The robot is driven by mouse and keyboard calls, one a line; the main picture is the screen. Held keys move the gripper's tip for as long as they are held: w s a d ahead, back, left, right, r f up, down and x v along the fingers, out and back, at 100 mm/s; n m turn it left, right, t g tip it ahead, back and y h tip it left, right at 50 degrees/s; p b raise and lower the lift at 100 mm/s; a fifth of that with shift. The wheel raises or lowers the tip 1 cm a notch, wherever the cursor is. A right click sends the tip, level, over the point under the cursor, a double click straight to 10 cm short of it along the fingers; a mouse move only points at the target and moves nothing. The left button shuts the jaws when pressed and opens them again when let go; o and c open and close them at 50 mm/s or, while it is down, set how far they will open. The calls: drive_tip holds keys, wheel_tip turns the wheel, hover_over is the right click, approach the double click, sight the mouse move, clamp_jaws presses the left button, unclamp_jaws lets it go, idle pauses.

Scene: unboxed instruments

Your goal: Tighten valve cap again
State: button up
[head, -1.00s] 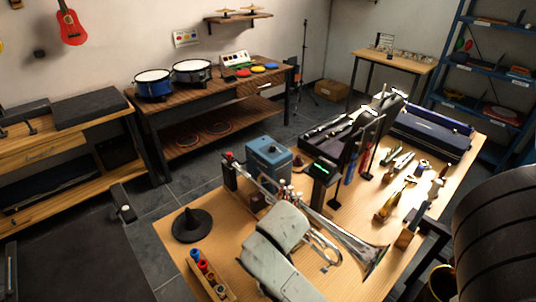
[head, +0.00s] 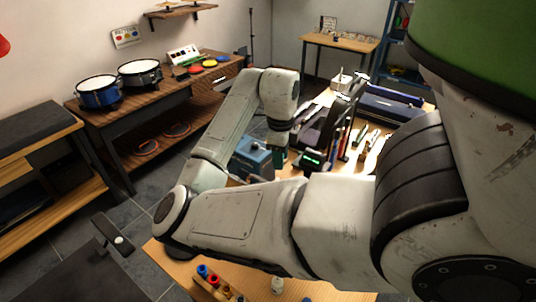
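My arm crosses the middle of the head view and hides most of the near workbench (head: 165,262). The trumpet and its valve caps cannot be made out behind my arm. My gripper (head: 279,157) points down at the far end of the arm, small and dark, beside the blue box (head: 250,158). Its fingers are too small and dark to tell whether they are open, shut or holding anything.
A wooden rack (head: 212,286) with coloured bottles stands at the bench's near edge, with a small pale object (head: 277,286) to its right. A device with a green display (head: 312,158) and open cases (head: 388,107) lie beyond my arm. Drums (head: 139,72) stand on a side table.

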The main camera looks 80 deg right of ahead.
sight(277, 179)
drive_tip(key=shift+w+a+m, duration=0.2)
drive_tip(key=shift+w+m, duration=0.05)
drive_tip(key=shift+m, duration=0.05)
drive_tip(key=shift+f+y, duration=0.25)
drive_tip(key=shift+y, duration=0.05)
drive_tip(key=shift+f+b, duration=3.75)
drive_tip(key=shift+f, duration=1.05)
drive_tip(key=shift+c, duration=0.3)
drive_tip(key=c, duration=0.6)
